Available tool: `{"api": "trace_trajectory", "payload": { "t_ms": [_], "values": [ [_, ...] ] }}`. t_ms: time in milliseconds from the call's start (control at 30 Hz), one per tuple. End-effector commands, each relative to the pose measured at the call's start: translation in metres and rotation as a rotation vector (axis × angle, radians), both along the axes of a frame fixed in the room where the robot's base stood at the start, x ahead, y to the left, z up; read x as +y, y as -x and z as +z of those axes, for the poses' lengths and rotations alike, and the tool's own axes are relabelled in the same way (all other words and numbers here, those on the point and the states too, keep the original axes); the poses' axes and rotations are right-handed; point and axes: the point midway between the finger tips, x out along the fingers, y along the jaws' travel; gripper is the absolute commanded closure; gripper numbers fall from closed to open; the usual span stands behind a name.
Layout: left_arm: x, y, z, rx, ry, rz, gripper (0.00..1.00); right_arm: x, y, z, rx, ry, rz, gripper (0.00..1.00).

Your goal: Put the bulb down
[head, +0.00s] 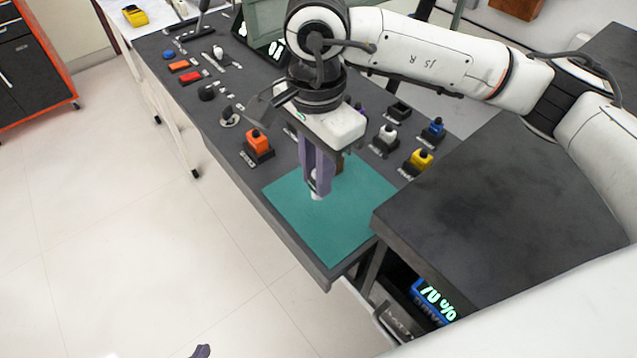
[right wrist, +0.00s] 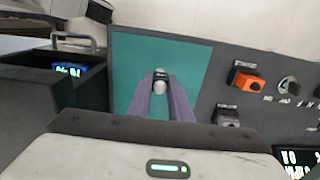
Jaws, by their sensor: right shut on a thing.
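My right gripper (head: 318,184) points down over the teal mat (head: 340,232) at the near end of the dark bench. Its purple fingers are shut on a small white bulb (head: 316,196), which shows at the fingertips. The bulb also shows between the fingers in the right wrist view (right wrist: 159,88), against the mat (right wrist: 198,62). I cannot tell whether the bulb touches the mat. Only a purple tip of my left gripper (head: 201,351) shows at the bottom edge of the head view, away from the bench; its opening is not visible.
A dark raised surface (head: 490,190) borders the mat on the right. The mat's front area is clear.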

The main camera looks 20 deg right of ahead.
Motion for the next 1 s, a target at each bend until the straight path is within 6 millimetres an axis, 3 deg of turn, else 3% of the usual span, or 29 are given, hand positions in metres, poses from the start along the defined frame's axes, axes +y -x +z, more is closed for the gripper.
{"api": "trace_trajectory", "payload": {
  "t_ms": [267,633,667,733,1000],
  "values": [
    [-0.001,0.001,0.003,0.001,0.003,0.001,1.00,0.000,0.001,-0.034,0.003,0.001,0.000,1.00],
    [-0.003,0.005,-0.005,0.007,0.006,-0.003,1.00,0.000,0.000,-0.041,0.001,0.000,0.001,1.00],
    [-0.003,0.005,-0.002,0.007,0.006,-0.003,1.00,0.000,0.000,-0.039,0.001,0.000,0.001,0.77],
    [-0.004,0.005,-0.001,0.007,0.006,-0.005,1.00,0.000,0.000,-0.038,0.001,0.000,0.001,0.65],
    [-0.004,0.003,0.002,0.001,0.008,-0.005,1.00,0.000,0.000,-0.038,0.001,0.000,0.002,0.63]
  ]
}}
